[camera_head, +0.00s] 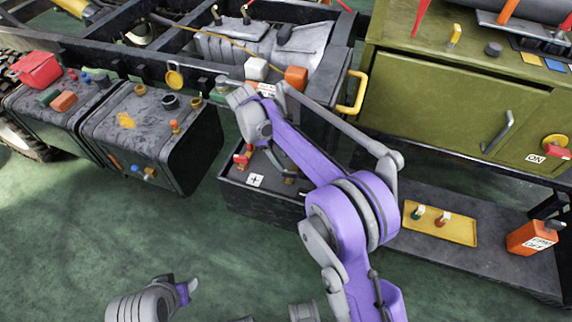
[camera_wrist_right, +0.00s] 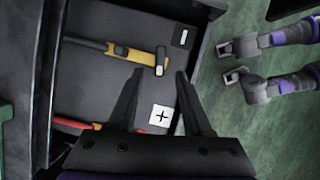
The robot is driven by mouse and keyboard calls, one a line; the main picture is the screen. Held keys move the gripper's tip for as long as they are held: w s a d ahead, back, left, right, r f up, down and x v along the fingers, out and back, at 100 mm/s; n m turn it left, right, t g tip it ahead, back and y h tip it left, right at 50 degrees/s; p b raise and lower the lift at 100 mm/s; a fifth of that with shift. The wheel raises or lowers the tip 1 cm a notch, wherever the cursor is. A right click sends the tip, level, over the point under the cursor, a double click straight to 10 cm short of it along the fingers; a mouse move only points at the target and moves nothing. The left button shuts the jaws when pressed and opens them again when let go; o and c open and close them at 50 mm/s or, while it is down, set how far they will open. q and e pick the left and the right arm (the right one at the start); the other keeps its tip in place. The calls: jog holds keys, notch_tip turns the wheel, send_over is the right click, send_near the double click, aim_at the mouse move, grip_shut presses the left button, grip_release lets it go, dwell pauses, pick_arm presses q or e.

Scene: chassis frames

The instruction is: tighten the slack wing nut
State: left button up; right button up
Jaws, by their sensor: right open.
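A black battery-like box (camera_head: 235,198) with a white plus plate (camera_head: 255,181) sits under the frame in the head view. It fills the middle of the right wrist view (camera_wrist_right: 95,85), with the plus plate (camera_wrist_right: 160,116) near the right finger. A yellow-and-black part ends in a grey block (camera_wrist_right: 161,60) between and beyond my fingertips. I cannot make out the wing nut clearly. My right gripper (camera_wrist_right: 158,73) is open and empty above the box. My left gripper (camera_head: 186,288) is low in the head view, away from the box.
A yellow tray (camera_head: 440,223) and an orange can (camera_head: 531,238) are on the lower shelf.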

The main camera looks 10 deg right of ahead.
pick_arm(q)
jog(key=shift+r+p, duration=0.35)
jog(key=shift+r, duration=0.15)
pick_arm(e)
jog(key=shift+v, duration=2.35)
pick_arm(q)
jog(key=shift+s, duration=0.1)
pick_arm(e)
jog(key=shift+s, duration=0.1)
